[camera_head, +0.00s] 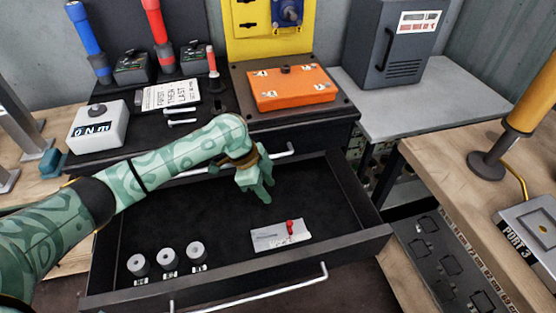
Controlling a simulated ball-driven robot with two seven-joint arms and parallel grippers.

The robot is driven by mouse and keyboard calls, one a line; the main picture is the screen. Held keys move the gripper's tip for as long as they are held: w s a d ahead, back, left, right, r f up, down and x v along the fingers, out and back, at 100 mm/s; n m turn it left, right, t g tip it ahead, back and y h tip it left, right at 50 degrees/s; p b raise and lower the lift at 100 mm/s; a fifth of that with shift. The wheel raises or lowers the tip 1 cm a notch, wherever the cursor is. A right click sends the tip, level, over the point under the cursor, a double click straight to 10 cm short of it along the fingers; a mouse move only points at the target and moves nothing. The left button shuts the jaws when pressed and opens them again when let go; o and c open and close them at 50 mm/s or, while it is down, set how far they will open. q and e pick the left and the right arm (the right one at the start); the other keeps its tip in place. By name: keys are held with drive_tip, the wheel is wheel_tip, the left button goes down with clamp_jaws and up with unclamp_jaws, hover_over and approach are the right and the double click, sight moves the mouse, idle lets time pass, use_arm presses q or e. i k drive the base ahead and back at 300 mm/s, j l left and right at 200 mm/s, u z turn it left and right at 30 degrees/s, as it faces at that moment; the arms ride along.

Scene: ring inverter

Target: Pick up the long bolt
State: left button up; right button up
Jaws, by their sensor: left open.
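I cannot say for certain which thing is the long bolt. A thin pale rod (182,122) lies on the black bench top, in front of a white sign; it is too small to tell if it is a bolt. My left gripper (262,192) hangs over the back middle of the open drawer (333,271), fingers pointing down. It is open, and I see nothing between its fingers. The rod is behind and to the left of it. My right gripper is not in view.
In the drawer, several grey cylinders (167,258) stand at front left and a grey plate with a red piece (281,235) lies at front right. An orange box (291,87) and a white sign (172,94) are on the bench. A grey cabinet (394,45) stands at right.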

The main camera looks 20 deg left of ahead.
sight(257, 236)
drive_tip(key=k+l, duration=0.25)
drive_tip(key=k, duration=0.2)
drive_tip(key=k+l, duration=0.25)
drive_tip(key=k, duration=0.25)
